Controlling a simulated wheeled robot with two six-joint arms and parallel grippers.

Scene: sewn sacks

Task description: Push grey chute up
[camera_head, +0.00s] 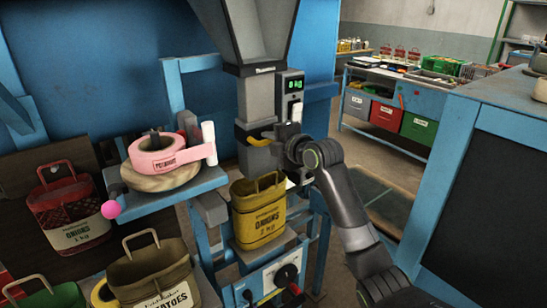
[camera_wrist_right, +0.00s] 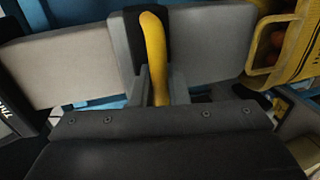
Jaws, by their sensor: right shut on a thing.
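The grey chute (camera_head: 258,163) hangs below the grey hopper (camera_head: 240,30), with a curved yellow handle (camera_head: 260,142) on its front. My right gripper (camera_head: 277,138) reaches it from the right. In the right wrist view the gripper (camera_wrist_right: 160,92) is shut on the yellow handle (camera_wrist_right: 154,50), which stands between its two fingers with the grey chute panels (camera_wrist_right: 210,45) behind. A yellow onion sack (camera_head: 258,212) stands upright with open top just below the chute. My left gripper is in neither view.
A scale display (camera_head: 294,84) reading 0 kg is beside the chute. A blue side shelf (camera_head: 205,182) holds a pink tape dispenser (camera_head: 165,150). Red (camera_head: 72,212) and olive (camera_head: 155,275) sacks stand at left. A dark-panelled blue frame (camera_head: 440,190) bounds the right.

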